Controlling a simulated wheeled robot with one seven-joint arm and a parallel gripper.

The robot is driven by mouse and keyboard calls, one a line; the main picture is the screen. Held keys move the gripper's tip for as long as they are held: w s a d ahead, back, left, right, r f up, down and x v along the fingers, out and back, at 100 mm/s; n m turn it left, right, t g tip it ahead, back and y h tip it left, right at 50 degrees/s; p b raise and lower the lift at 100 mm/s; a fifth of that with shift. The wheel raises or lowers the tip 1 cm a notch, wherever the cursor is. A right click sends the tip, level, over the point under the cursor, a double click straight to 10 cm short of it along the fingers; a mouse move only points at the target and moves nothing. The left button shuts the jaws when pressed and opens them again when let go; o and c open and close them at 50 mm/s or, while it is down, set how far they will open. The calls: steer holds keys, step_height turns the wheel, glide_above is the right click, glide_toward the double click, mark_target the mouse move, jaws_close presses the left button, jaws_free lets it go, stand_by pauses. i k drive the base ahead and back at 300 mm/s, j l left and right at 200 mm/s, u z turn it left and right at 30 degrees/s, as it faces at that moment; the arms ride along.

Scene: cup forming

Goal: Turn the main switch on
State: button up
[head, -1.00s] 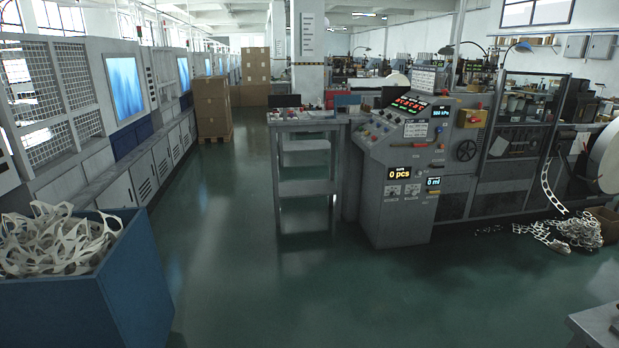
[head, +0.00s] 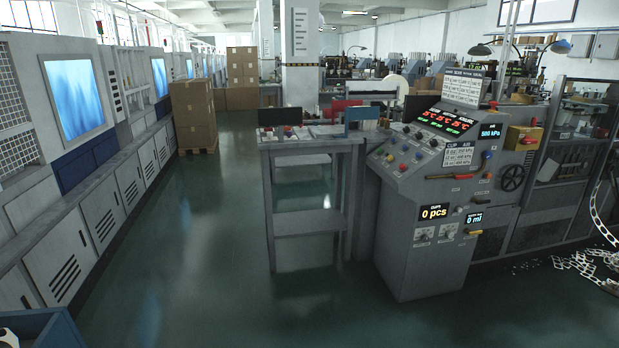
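The grey control console (head: 415,215) of the cup-forming machine stands right of centre in the head view. Its sloped panel carries several coloured buttons and knobs (head: 405,150) and a lit display (head: 445,122) with red and green figures. A yellow box with a red handle (head: 523,138) is mounted on the machine to the right of the console; it looks like the main switch, but its setting is too small to tell. Lower screens read "0 pcs" (head: 433,212) and "0 ml" (head: 474,217). My gripper is not in view.
A grey table (head: 308,150) with a lower shelf stands left of the console. Cabinets with blue screens (head: 75,95) line the left side. Stacked cartons (head: 194,110) stand on a pallet farther back. White scrap strip (head: 585,265) lies on the floor at right. The green floor ahead is clear.

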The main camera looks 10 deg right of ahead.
mark_target(527, 141)
steer(key=i+z, duration=0.1)
steer(key=i, duration=0.75)
steer(key=i+j, duration=0.15)
steer(key=i, duration=0.7)
steer(key=i+l+z, duration=0.1)
steer(key=i+z, duration=0.2)
steer(key=z, duration=0.15)
steer(key=i+z, duration=0.45)
steer(key=i+j+z, duration=0.15)
steer(key=z, duration=0.3)
steer(key=i+l+z, duration=0.15)
steer(key=i+z, duration=0.15)
steer(key=z, duration=0.15)
steer(key=i+l+z, duration=0.1)
steer(key=i+z, duration=0.55)
steer(key=z, duration=0.25)
steer(key=i+z, duration=0.3)
steer(key=i, duration=0.35)
steer(key=i+j+z, duration=0.25)
steer(key=i, duration=0.4)
steer(key=i+l+z, duration=0.15)
steer(key=i+z, duration=0.65)
steer(key=i+u, duration=0.1)
steer(key=u, duration=3.45)
